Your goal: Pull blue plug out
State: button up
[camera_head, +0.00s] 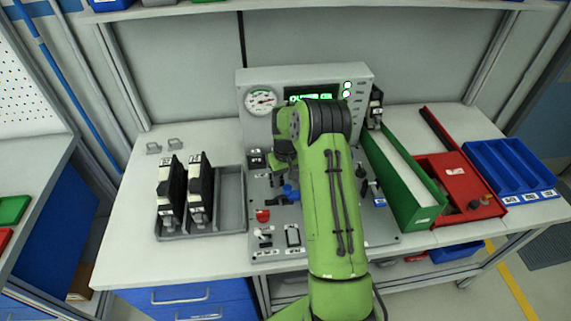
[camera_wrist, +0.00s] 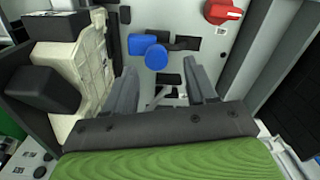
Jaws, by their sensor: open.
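The blue plug (camera_wrist: 156,56) shows in the wrist view as a round blue part beside a blue block (camera_wrist: 143,43), with dark fittings around them. In the head view, blue parts (camera_head: 291,191) show on the panel just left of my arm. My gripper (camera_wrist: 160,78) is open and empty. In the wrist view its two grey fingers stand apart below the blue plug, which lies beyond the fingertips, roughly in line with the gap. No contact is visible. In the head view my forearm hides part of the panel.
A red knob (camera_wrist: 222,12) sits right of the plug in the wrist view. A bulky cream and black unit (camera_wrist: 75,75) stands close left of my fingers. Two black modules stand in a grey tray (camera_head: 231,190); a green bin (camera_head: 417,190) stands right of my arm.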

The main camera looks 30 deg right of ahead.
notch_tip(320, 180, up, 13)
jog(key=shift+f, duration=0.1)
dwell(0.7)
jog(key=s+a+r+n+t+h, duration=0.1)
jog(key=s+a+r+t, duration=0.2)
jog(key=s+a+r, duration=1)
jog(key=s+a+n+t+y, duration=0.1)
jog(key=s+a, duration=0.5)
jog(key=s, duration=0.8)
jog(key=shift+s+r+t, duration=0.25)
jog(key=shift+r+t, duration=0.2)
jog(key=shift+t, duration=0.35)
